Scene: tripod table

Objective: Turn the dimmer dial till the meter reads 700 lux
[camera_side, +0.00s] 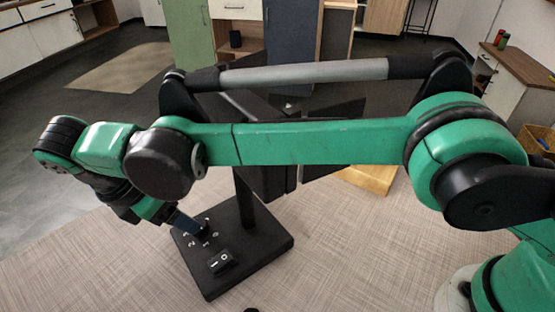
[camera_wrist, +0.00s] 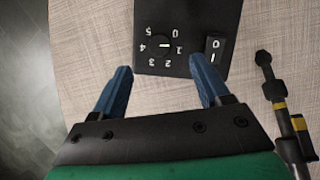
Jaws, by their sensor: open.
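The dimmer dial (camera_wrist: 158,46) is a small black round knob with a white mark, set in a black base plate (camera_wrist: 189,16) among numbers 0 to 5. The mark points to the right in the wrist view, roughly toward the 1. My gripper (camera_wrist: 162,76) is open, its two blue fingers apart, with the dial ahead between them in the picture and apart from both. In the side view my gripper (camera_side: 186,222) points down at the base's numbered face. One finger hides most of the dial there. No meter reading is legible in either view.
A black rocker switch (camera_wrist: 213,50) sits beside the dial, near one finger. A post (camera_side: 245,200) rises from the base to dark panels (camera_side: 335,125), partly hidden by my arm. A dark jointed rod with yellow bands (camera_wrist: 280,106) lies right of my gripper. The woven tabletop (camera_side: 110,265) is clear at front left.

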